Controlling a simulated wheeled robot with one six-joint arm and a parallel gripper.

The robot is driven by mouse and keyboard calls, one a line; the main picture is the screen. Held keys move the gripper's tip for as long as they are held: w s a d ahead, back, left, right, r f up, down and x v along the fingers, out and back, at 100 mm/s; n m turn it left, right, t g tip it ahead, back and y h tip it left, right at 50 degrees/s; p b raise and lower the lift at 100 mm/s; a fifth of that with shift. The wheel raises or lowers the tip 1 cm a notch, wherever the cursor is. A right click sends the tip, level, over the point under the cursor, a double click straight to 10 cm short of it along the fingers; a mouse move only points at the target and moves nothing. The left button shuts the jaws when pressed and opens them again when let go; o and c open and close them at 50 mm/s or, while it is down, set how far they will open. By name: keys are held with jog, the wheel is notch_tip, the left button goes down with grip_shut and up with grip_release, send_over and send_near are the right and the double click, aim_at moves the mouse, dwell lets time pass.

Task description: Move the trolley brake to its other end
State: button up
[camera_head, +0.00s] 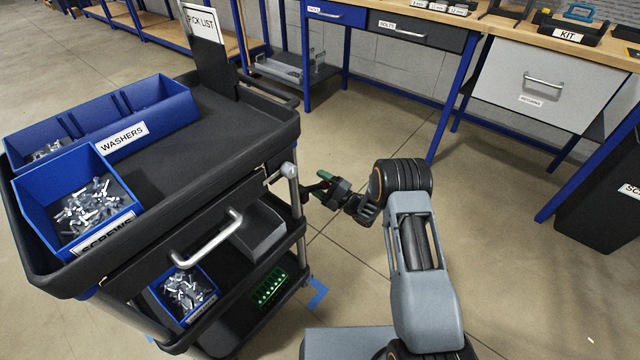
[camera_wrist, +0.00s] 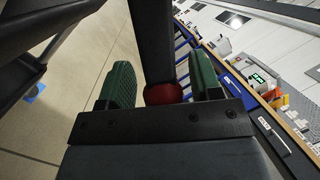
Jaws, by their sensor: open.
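The trolley (camera_head: 205,150) stands at the left in the head view. My gripper (camera_head: 318,186) is beside its right-hand corner post, with green finger pads. In the wrist view my gripper (camera_wrist: 161,78) is open, one pad on each side of a dark bar. This bar, seemingly the brake lever (camera_wrist: 151,38), ends in a red tip (camera_wrist: 163,94) low between the pads. A gap shows on the left of the bar; the right pad is nearer.
A blue washers bin (camera_head: 165,105) and a screws bin (camera_head: 75,200) sit on the trolley top. A silver handle (camera_head: 205,240) juts from its front. A workbench (camera_head: 490,22) with blue legs stands behind. Open floor lies between the trolley and bench.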

jog(key=p+v, duration=0.2)
jog(key=v, duration=1.1)
jog(key=shift+s+d+f, duration=0.2)
jog(key=shift+s+d, duration=0.05)
jog(key=shift+d, duration=0.05)
